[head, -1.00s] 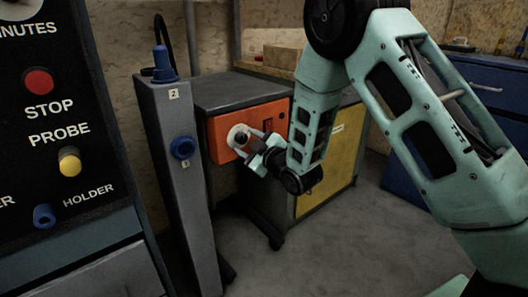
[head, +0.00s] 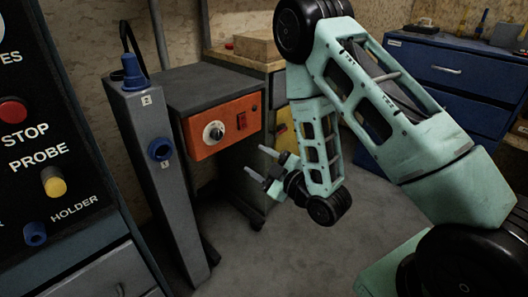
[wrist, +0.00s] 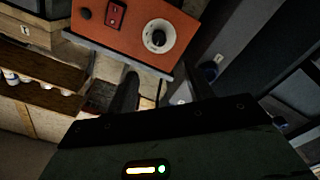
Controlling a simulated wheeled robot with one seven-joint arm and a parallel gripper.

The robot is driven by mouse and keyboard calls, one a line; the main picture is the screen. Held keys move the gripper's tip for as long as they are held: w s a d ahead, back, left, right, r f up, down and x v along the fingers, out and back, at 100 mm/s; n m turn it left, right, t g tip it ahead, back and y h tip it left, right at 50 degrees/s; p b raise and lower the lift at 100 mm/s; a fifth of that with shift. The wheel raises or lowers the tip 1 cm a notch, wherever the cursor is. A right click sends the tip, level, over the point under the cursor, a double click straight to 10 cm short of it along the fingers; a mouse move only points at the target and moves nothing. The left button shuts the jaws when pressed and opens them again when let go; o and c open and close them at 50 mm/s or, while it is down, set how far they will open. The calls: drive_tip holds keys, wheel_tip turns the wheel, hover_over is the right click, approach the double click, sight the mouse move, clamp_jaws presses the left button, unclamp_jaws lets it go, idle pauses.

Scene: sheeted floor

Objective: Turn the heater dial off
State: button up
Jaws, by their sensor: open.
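The heater is a grey box with an orange front panel (head: 198,150). In the wrist view the dial (wrist: 158,37) is near the top, ahead of my fingers. Which mark it points to is too small to read. My gripper (head: 260,162) is open and empty, apart from the dial, to its right and lower. Its two fingers also show, dark, in the wrist view (wrist: 165,80).
A red switch (head: 242,121) is on the same panel. A grey post (head: 158,205) with blue knobs stands left of the heater. A black control panel (head: 45,130) is at far left. Blue drawers (head: 440,85) stand behind my arm. The floor in front is clear.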

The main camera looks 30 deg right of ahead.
drive_tip(key=shift+s+d+r+p, duration=0.15)
drive_tip(key=shift+s+p, duration=0.35)
drive_tip(key=shift+s, duration=0.15)
drive_tip(key=s+a+r+m+g, duration=0.1)
drive_tip(key=s+a+r+g, duration=0.15)
drive_tip(key=a+g, duration=0.8)
drive_tip(key=s+a+r+m+g+h, duration=0.1)
drive_tip(key=s+r+m+g+h, duration=0.2)
drive_tip(key=s, duration=0.9)
drive_tip(key=s+r+g+h, duration=0.2)
drive_tip(key=s+r+g, duration=0.25)
drive_tip(key=s, duration=0.75)
wheel_tip(320, 180, up, 20)
drive_tip(key=p, duration=2)
drive_tip(key=shift+w+a+r+t, duration=0.15)
drive_tip(key=shift+w+r+t, duration=0.1)
drive_tip(key=shift+w+t, duration=0.2)
